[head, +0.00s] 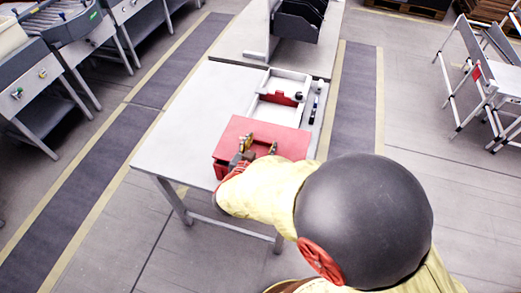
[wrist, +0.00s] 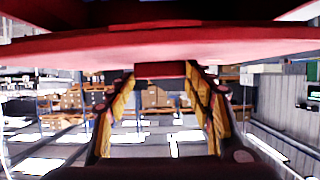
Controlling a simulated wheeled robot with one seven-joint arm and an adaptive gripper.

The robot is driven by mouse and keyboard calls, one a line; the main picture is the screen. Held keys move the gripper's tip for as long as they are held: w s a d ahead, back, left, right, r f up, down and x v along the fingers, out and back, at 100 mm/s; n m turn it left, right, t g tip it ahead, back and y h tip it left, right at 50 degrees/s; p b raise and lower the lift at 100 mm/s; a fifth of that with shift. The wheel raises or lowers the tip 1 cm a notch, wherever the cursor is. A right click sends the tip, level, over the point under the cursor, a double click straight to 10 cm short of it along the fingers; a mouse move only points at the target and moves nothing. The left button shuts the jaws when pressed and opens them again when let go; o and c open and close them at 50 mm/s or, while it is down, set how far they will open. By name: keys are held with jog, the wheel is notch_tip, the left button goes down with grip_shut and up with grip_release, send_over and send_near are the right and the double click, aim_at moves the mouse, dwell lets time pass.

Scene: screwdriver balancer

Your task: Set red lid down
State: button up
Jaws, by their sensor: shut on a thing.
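The red lid (head: 265,132) is a flat red panel above the near part of the white table, with a red box wall (head: 222,168) below its left edge. I cannot tell whether the lid rests on the box or hangs slightly above it. My gripper (head: 260,147) is at the lid's near side, its yellow-padded fingers around the lid's handle. In the wrist view, my fingers (wrist: 162,72) are shut on a small red block under the wide red lid (wrist: 80,48). The lid spans the top of that view, and the contact is partly hidden.
A white tray (head: 262,108) with a red part (head: 278,98) stands behind the lid. A screwdriver-like tool (head: 316,95) lies to its right. A dark bin rack (head: 298,22) stands farther back. Bare white table (head: 185,125) is free to the left.

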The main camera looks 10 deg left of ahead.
notch_tip(320, 180, down, 3)
jog(key=shift+a+r+b, duration=0.1)
jog(key=shift+r+b, duration=0.05)
jog(key=shift+b, duration=0.35)
jog(key=shift+r, duration=0.1)
jog(key=o, duration=1.3)
jog(key=shift+p+v, duration=1.75)
jog(key=shift+v, duration=4.3)
